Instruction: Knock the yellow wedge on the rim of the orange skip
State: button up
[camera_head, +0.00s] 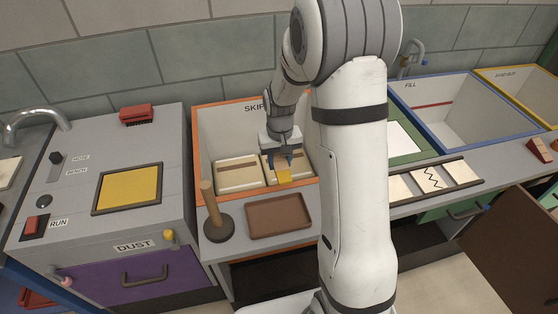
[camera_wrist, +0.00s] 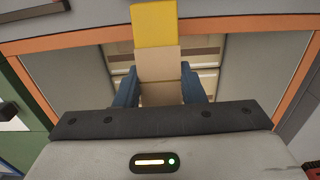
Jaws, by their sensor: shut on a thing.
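The yellow wedge (camera_head: 284,176) is held between the blue fingers of my gripper (camera_head: 287,161), low over the front of the orange skip (camera_head: 198,152). In the wrist view my gripper (camera_wrist: 160,92) is shut on a pale tan part of the piece, and the yellow end of the wedge (camera_wrist: 154,25) sticks out past the fingertips. There the yellow end overlaps the orange rim of the skip (camera_wrist: 245,27). I cannot tell whether it touches the rim or is just above it.
Inside the skip lie pale boxes with brown bands (camera_head: 238,174). In front stand a brown tray (camera_head: 279,216) and a wooden-handled plunger-like tool (camera_head: 216,218). A grey machine with a yellow panel (camera_head: 128,189) is at left. A blue-rimmed bin (camera_head: 455,110) is at right.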

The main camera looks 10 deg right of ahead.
aim_at(280, 173)
notch_tip(280, 173, down, 6)
jog(key=b, duration=0.4)
jog(key=shift+b, duration=0.3)
jog(key=shift+r, duration=0.15)
jog(key=shift+c, duration=0.5)
notch_tip(280, 173, up, 6)
jog(key=p, duration=0.4)
jog(key=shift+f, duration=0.2)
notch_tip(280, 173, down, 6)
jog(key=b, duration=0.4)
jog(key=shift+r, duration=0.15)
grip_shut()
jog(key=shift+r+p, duration=2)
jog(key=shift+r, duration=0.95)
